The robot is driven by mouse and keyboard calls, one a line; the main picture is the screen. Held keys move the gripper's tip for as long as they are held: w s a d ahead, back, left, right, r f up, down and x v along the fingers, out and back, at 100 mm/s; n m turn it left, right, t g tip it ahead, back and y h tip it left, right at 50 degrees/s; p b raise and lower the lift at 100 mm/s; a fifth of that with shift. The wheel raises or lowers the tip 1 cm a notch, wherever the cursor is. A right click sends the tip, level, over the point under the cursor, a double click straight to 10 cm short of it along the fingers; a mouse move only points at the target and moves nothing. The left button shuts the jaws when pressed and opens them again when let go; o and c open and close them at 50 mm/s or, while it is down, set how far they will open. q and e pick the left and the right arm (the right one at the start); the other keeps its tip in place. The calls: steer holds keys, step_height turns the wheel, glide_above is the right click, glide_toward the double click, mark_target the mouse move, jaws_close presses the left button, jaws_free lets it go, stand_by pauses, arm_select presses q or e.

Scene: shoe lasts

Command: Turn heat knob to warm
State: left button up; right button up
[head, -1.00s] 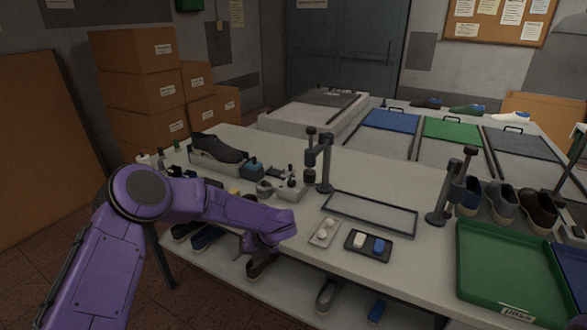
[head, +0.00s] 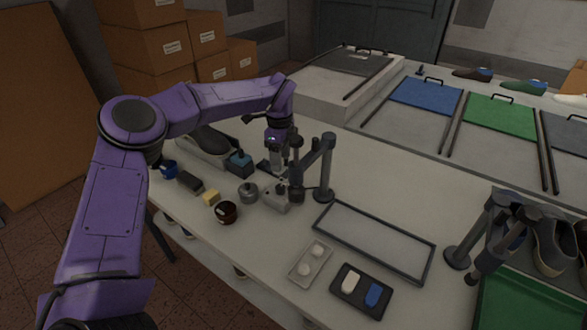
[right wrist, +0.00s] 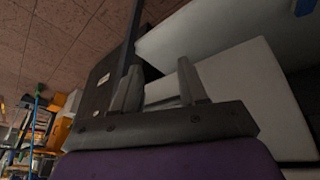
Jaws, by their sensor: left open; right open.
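A small pale grey device (head: 273,199) stands on the table in the head view, with a dark upright part beside it. The heat knob is too small and too covered to make out; it may be on this device, but I cannot tell. My left gripper (head: 279,166) points down just above and behind the device, its fingers open. I cannot tell whether they touch anything. My right gripper (right wrist: 160,90) shows in the right wrist view, its two fingers apart with nothing between them. It is not in the head view.
A dark post with an arm (head: 325,170) stands close to the right of my left gripper. A brown jar (head: 225,212), a grey round tin (head: 248,192) and a yellow block (head: 211,197) lie near the front edge. An empty dark frame (head: 374,240) lies to the right.

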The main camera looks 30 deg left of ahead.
mark_target(280, 187)
arm_select(q)
steer(key=shift+w+f+p, duration=0.15)
steer(key=shift+f+p, duration=0.25)
steer(key=shift+f, duration=0.15)
steer(key=s+f+p, duration=0.1)
steer(key=f, duration=0.3)
steer(key=s+f+p, duration=0.1)
steer(key=shift+s+f+p, duration=0.35)
steer(key=shift+f, duration=0.05)
steer(key=w+f, duration=0.2)
steer(key=f, duration=0.1)
steer(key=shift+f, duration=0.1)
steer(key=shift+s+r, duration=0.25)
steer(key=shift+s, duration=0.1)
steer(key=shift+s+r, duration=0.1)
steer(key=shift+s, duration=0.1)
steer(key=c, duration=0.5)
steer(key=shift+w, duration=0.1)
steer(key=c, duration=0.6)
arm_select(e)
steer(key=r, duration=0.4)
steer(key=shift+s, duration=0.4)
